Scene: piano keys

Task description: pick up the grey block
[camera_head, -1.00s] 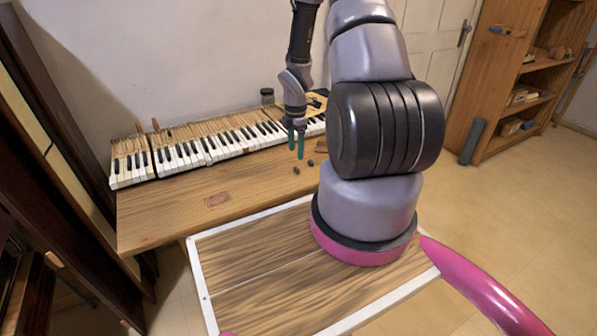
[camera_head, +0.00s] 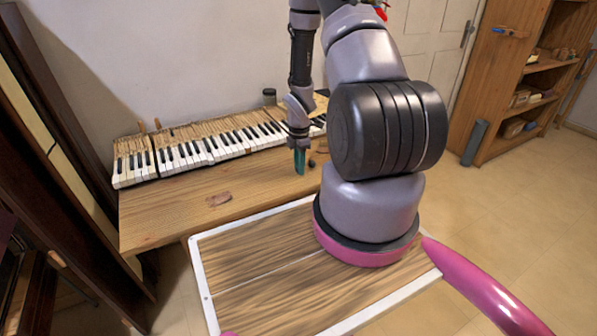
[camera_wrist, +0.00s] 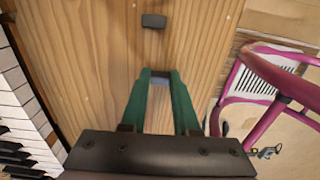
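My gripper (camera_head: 300,172) is low over the wooden table, pointing down; its green fingers overlap in the head view. In the wrist view its fingers (camera_wrist: 160,74) are apart, with a gap between them. A grey block (camera_wrist: 159,81) shows between the two fingertips, its ends partly covered by them. I cannot tell whether the fingers touch it. In the head view this block is hidden by the gripper. A second dark grey block (camera_wrist: 154,21) lies apart, beyond the fingertips; it looks to be the dark block (camera_head: 311,163) beside the gripper in the head view.
A piano keyboard (camera_head: 205,146) runs along the back of the wooden table (camera_head: 165,220). A reddish-brown patch (camera_head: 218,199) marks the table's front part, which is otherwise clear. A dark jar (camera_head: 269,97) stands behind the keys. A pink chair (camera_wrist: 255,85) shows in the wrist view.

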